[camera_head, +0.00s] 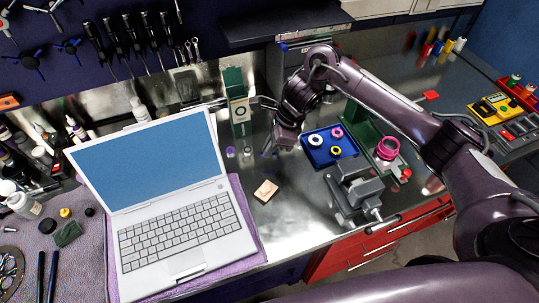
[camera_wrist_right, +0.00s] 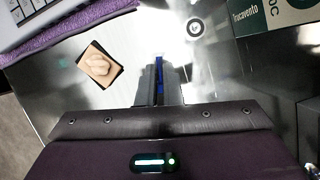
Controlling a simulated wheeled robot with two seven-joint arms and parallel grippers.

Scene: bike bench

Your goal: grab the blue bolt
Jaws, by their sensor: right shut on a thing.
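The blue bolt (camera_wrist_right: 159,70) shows as a narrow blue strip between the fingers of my right gripper (camera_wrist_right: 160,82) in the right wrist view. The fingers are close together on it, over the bare metal bench top. Most of the bolt is hidden by the fingers. In the head view my right gripper (camera_head: 268,146) is low over the bench, right of the laptop and left of the blue tray; the bolt is too small to make out there. My left gripper is not in view.
An open laptop (camera_head: 178,220) lies on a purple cloth at left. A beige block (camera_head: 266,190) sits in front of the gripper. A blue tray (camera_head: 318,157) with rings and a grey vise (camera_head: 355,190) stand to the right. A green box (camera_head: 236,88) stands behind.

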